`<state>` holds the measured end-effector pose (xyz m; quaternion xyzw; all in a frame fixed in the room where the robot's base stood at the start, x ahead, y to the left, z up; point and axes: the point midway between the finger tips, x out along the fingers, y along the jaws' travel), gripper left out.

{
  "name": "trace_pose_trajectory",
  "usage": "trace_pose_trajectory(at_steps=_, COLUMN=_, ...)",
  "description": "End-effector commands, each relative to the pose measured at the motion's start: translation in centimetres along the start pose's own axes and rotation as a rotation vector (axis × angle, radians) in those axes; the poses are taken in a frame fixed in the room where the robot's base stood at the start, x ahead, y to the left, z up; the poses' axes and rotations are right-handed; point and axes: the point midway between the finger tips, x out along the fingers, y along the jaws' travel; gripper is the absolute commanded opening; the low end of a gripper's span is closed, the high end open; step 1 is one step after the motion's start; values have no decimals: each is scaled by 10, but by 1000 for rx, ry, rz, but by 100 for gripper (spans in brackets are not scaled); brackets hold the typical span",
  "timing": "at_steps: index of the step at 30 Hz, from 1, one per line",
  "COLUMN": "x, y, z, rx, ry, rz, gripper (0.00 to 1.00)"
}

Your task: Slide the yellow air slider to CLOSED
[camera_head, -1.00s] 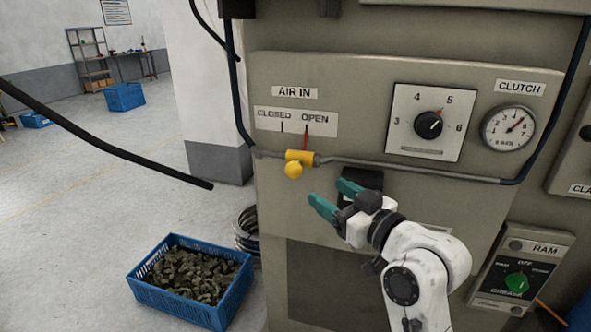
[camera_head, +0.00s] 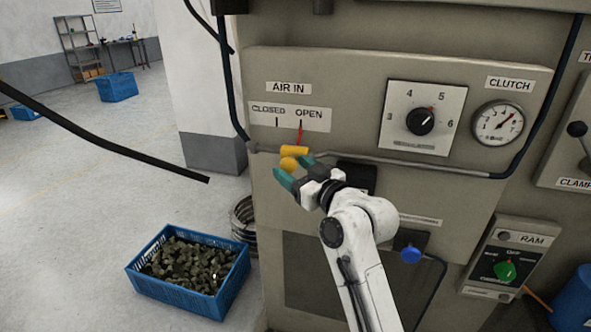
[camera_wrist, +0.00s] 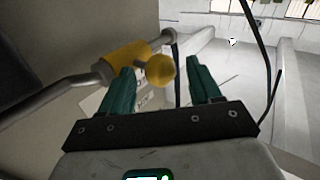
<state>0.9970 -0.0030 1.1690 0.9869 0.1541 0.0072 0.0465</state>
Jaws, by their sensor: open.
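The yellow air slider (camera_head: 295,151) sits on the grey pipe below the AIR IN label. Its round yellow knob (camera_head: 289,163) sticks out toward me. A red pointer (camera_head: 300,132) above the slider lines up with the OPEN mark (camera_head: 308,114); the CLOSED mark (camera_head: 268,109) is to its left. My gripper (camera_head: 293,170) is open, its green fingers at the knob. In the wrist view the slider (camera_wrist: 127,58) and knob (camera_wrist: 160,71) show beyond my gripper (camera_wrist: 163,82), with the knob appearing between the two fingers. I cannot tell whether either finger touches it.
The grey pipe (camera_head: 400,167) runs along the panel to the right. A clutch dial (camera_head: 421,121) and gauge (camera_head: 499,123) are at the right. A blue crate (camera_head: 180,300) of dull pieces stands on the floor at lower left. A black cable (camera_head: 110,147) crosses the left side.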

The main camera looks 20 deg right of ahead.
Motion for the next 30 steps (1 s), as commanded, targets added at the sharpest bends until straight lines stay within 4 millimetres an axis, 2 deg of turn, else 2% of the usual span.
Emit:
trace_pose_trajectory(at_steps=2, x=0, y=0, z=0, rx=0, ry=0, rz=0, gripper=60)
trace_pose_trajectory(at_steps=21, x=0, y=0, z=0, rx=1, ry=0, rz=0, gripper=0)
trace_pose_trajectory(at_steps=30, x=5, y=-4, z=0, rx=1, ry=0, rz=-2, gripper=0)
